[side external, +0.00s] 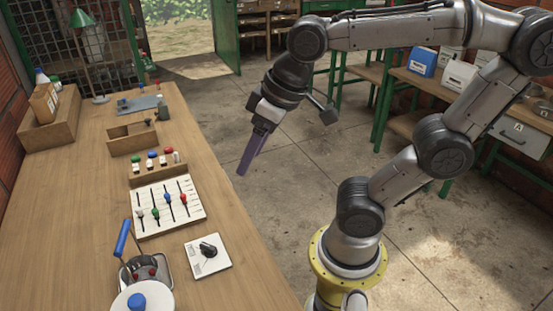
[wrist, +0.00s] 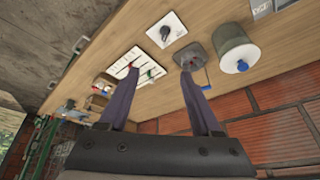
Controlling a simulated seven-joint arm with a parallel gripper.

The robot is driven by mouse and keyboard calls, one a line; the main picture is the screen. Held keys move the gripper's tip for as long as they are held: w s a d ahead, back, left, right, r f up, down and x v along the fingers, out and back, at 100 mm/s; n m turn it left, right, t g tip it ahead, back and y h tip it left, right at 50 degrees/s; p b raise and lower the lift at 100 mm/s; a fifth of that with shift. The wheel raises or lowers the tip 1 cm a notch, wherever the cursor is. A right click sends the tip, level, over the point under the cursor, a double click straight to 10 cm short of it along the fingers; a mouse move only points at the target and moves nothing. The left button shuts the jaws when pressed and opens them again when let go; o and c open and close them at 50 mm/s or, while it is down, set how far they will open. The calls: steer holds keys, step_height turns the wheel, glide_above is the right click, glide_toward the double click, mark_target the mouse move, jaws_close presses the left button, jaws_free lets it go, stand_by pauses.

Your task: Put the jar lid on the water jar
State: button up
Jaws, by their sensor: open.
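The jar lid (side external: 137,302) is a white disc with a blue knob, at the bottom edge of the side view and partly cut off. In the wrist view the lid (wrist: 234,64) shows at the top end of a grey-green round jar (wrist: 232,42), which I take as the water jar. It appears to rest on the jar; I cannot tell whether it sits squarely. My gripper (side external: 242,172) points down over the floor, right of the bench and well away from lid and jar. Its purple fingers (wrist: 160,73) are apart with nothing between them.
A metal box with a blue lever (side external: 148,266) stands beside the lid. A white plate with a black knob (side external: 209,252) and a slider board (side external: 168,207) lie farther along the bench (side external: 70,220). Wooden trays stand beyond. The bench's left part is largely clear.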

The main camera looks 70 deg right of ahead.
steer(key=shift+t+h, duration=0.3)
steer(key=shift+t, duration=0.2)
steer(key=s+f, duration=0.1)
steer(key=s+d, duration=0.1)
steer(key=s+d+f, duration=0.1)
steer(key=s, duration=0.1)
steer(key=shift+d+f, duration=0.25)
steer(key=shift+f, duration=0.1)
stand_by(1.0)
